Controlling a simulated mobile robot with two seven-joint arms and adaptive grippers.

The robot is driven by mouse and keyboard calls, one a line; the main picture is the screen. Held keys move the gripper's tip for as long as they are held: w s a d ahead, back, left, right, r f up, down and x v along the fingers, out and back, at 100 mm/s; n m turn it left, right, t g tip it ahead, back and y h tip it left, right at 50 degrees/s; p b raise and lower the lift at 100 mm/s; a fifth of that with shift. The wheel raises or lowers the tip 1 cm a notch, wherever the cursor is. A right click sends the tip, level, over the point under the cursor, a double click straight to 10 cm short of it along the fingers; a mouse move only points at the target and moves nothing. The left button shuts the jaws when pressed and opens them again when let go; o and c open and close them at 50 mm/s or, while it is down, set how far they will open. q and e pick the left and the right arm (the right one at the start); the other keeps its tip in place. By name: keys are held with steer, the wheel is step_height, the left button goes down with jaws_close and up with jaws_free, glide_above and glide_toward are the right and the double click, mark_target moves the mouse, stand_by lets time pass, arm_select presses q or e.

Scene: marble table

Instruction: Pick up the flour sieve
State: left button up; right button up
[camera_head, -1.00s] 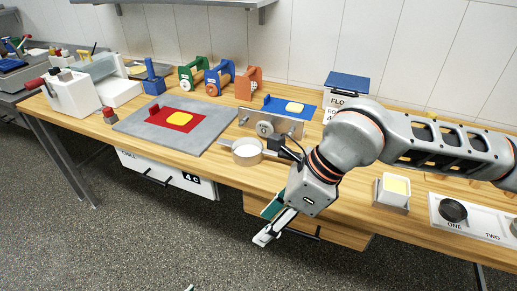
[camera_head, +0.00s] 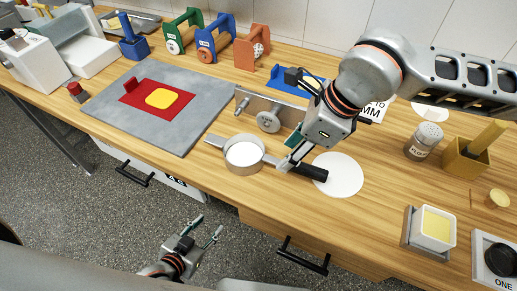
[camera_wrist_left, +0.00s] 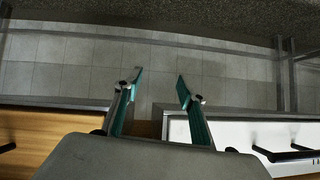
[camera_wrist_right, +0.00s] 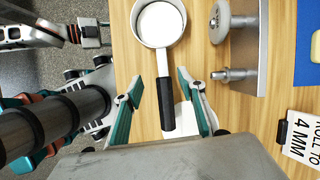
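The flour sieve (camera_head: 245,156) is a round metal pan shape with a pale inside and a black handle (camera_head: 309,171). It lies on the wooden table near the front edge, handle pointing right. My right gripper (camera_head: 287,164) is over the handle in the head view. In the right wrist view the sieve (camera_wrist_right: 160,22) is at the top, and its black handle lies between the open fingers (camera_wrist_right: 166,88), with gaps on both sides. My left gripper (camera_head: 208,227) is open and empty in front of the table; the left wrist view shows its spread fingers (camera_wrist_left: 158,80).
A white disc (camera_head: 340,176) lies under the handle's end. A metal roller fixture (camera_head: 270,112) stands behind the sieve. A grey slab with a red mat (camera_head: 135,98) lies to the left. A shaker (camera_head: 424,140) and butter block (camera_head: 432,228) are to the right.

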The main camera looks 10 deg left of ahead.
mark_target(282, 158)
steer(key=shift+s+a+f, duration=0.1)
steer(key=shift+a+f, duration=0.2)
steer(key=shift+f, duration=0.35)
steer(key=x, duration=0.3)
steer(key=p+x, duration=0.1)
steer(key=x, duration=0.1)
steer(key=shift+w, duration=0.35)
steer(key=shift+d, duration=0.1)
steer(key=c, duration=0.9)
arm_select(q)
steer(key=shift+w+r, duration=0.15)
steer(key=shift+r, duration=0.5)
arm_select(e)
jaws_close()
